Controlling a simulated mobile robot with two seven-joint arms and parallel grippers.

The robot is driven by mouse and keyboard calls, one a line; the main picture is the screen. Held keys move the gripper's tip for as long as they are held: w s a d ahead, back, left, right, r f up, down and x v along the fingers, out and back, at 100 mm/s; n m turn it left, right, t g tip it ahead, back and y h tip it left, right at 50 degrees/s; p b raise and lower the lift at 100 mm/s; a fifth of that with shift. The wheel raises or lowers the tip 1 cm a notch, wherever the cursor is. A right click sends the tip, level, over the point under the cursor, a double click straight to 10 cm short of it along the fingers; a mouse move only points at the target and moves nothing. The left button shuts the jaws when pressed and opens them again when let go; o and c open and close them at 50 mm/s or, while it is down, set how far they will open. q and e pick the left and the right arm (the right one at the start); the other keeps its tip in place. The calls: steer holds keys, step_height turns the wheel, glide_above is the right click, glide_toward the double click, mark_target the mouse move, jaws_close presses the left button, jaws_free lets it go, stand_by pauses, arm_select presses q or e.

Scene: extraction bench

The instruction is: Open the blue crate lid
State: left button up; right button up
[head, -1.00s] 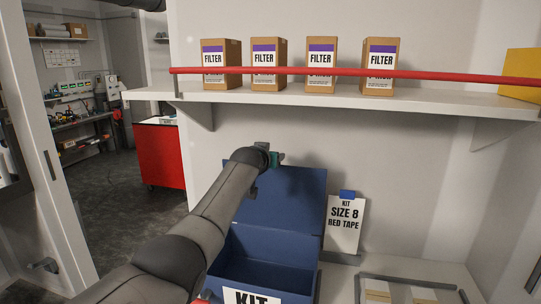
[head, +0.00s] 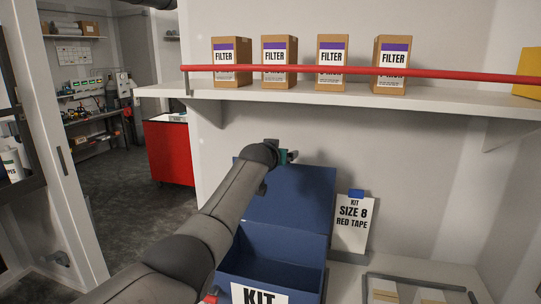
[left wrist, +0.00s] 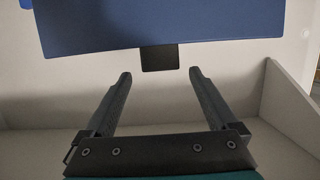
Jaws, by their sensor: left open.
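The blue crate (head: 322,275) stands on the bench with a white KIT label (head: 258,294) on its front. Its blue lid (head: 305,200) is raised and stands up at the back, so the inside shows. In the left wrist view the lid (left wrist: 160,25) fills the top, with a dark tab (left wrist: 158,58) at its edge. My left gripper (left wrist: 160,76) is open there, its two fingers apart and nothing between them; the tab lies just beyond the fingertips. In the head view my left arm hides part of the crate's left side. My right gripper is not in view.
A white card (head: 352,225) reading KIT SIZE 8 RED TAPE, with a blue clip, stands right of the crate. A shelf (head: 350,103) above holds several filter boxes (head: 334,62) behind a red bar (head: 380,71). A grey-framed tray (head: 420,279) lies at lower right.

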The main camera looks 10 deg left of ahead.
arm_select(q)
steer(key=b+v, duration=0.1)
steer(key=v, duration=1.4)
steer(key=shift+b, duration=0.4)
steer(key=shift+f, duration=0.1)
